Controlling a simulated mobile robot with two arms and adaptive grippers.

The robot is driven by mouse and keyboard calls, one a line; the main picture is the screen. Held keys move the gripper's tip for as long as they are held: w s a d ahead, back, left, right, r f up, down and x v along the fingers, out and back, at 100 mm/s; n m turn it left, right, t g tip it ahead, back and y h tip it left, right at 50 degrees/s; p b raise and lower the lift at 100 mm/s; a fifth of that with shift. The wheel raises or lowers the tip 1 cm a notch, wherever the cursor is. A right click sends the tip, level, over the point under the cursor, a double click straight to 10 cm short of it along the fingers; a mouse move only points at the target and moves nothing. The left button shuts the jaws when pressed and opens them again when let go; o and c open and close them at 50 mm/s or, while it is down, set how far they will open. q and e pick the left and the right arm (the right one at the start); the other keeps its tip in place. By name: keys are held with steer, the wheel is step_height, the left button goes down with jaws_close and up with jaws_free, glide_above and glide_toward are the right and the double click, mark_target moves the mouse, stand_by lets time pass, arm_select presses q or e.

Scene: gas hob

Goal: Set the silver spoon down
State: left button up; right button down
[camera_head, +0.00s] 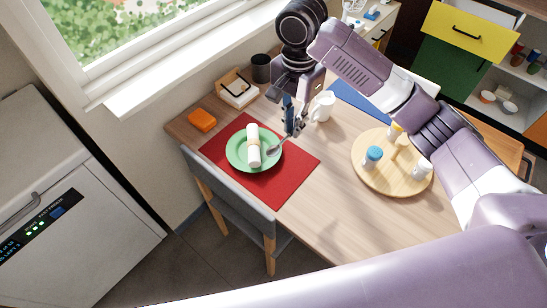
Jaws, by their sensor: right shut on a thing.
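My right gripper (292,127) is shut on the silver spoon (273,150) and points down over the far right side of the place setting. The spoon slants down from the fingers, with its bowl at the right rim of the green plate (235,159). I cannot tell whether the spoon touches the plate or the mat. Its handle is mostly hidden by the fingers. The plate lies on a red mat (289,180) and holds a pale roll (253,146). My left gripper is not in view.
A white mug (322,106) stands just right of my right gripper. An orange block (202,120), a napkin holder (238,92) and a dark cup (261,68) stand along the window side. A round wooden board (377,184) with shakers is at the right. A grey chair (229,187) stands at the near edge.

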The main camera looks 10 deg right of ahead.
glide_above(289, 172)
step_height(289, 172, down, 14)
steer(key=shift+s+f, duration=0.1)
steer(key=shift+f, duration=0.15)
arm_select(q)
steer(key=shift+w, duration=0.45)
arm_select(e)
steer(key=shift+f, duration=2.1)
arm_select(q)
steer(key=shift+p, duration=0.3)
arm_select(e)
steer(key=c, duration=2)
jaws_free()
arm_select(q)
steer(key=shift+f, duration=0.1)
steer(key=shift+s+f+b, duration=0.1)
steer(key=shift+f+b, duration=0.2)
steer(key=shift+b, duration=0.15)
arm_select(e)
step_height(289, 172, up, 12)
steer(key=shift+r, duration=0.1)
